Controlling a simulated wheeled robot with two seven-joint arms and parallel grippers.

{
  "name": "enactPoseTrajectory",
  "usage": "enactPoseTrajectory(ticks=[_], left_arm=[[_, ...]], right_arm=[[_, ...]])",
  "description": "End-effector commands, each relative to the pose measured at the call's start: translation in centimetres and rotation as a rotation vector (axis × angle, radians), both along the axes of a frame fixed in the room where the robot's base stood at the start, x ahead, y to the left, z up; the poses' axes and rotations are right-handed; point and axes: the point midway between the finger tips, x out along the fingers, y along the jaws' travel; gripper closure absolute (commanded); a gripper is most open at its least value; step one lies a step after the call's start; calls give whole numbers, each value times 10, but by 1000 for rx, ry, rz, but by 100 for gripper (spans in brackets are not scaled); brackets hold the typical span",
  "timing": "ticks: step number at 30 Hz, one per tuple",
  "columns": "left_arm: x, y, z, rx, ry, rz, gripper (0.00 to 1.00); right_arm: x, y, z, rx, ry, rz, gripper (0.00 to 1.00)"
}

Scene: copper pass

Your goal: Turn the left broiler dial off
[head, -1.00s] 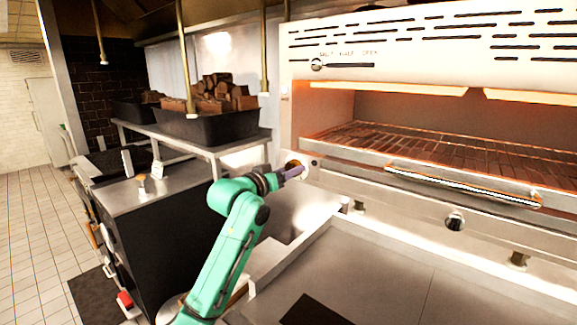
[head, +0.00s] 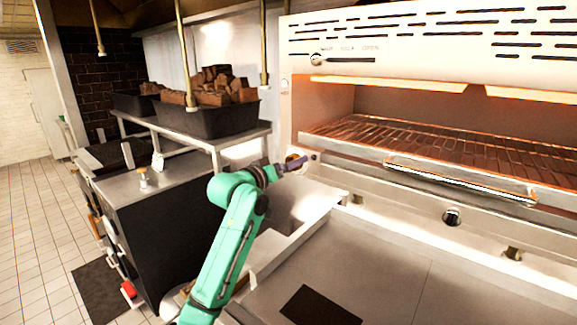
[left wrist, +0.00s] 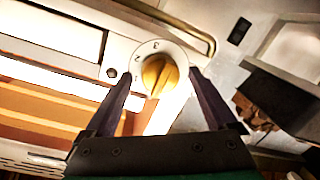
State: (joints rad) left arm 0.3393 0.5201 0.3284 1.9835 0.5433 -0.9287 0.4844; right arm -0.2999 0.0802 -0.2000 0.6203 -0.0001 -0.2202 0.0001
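The left broiler dial (head: 296,161) is on the front of the broiler, at the lower left of its opening. In the left wrist view it is a round yellow knob (left wrist: 159,75) with a raised ridge, on a pale plate with small marks. My left gripper (head: 285,167) is at the dial, partly covering it in the head view. In the left wrist view the dark fingers of the left gripper (left wrist: 160,82) are apart, one on each side of the knob, with a visible gap on both sides. My right gripper is out of view.
The broiler's orange-lit rack (head: 430,140) and front handle (head: 460,182) are to the right of the dial. Another dark knob (head: 452,217) is lower right. A black bin (head: 205,120) of wood chunks stands on a shelf at left. A steel counter (head: 385,265) lies below.

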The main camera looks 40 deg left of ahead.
Motion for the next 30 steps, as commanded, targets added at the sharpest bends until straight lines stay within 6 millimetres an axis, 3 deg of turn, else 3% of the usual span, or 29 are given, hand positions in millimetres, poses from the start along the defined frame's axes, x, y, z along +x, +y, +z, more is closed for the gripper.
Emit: enactPoseTrajectory(ticks=[8,13,24,30], left_arm=[[0,0,-1,2,1,-1,10],[-15,-1,-2,3,0,-1,10],[-115,-10,3,4,-1,1,10],[-143,-12,9,2,0,0,10]], right_arm=[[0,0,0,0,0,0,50],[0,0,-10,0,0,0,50],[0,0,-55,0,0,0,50],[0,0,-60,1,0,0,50]])
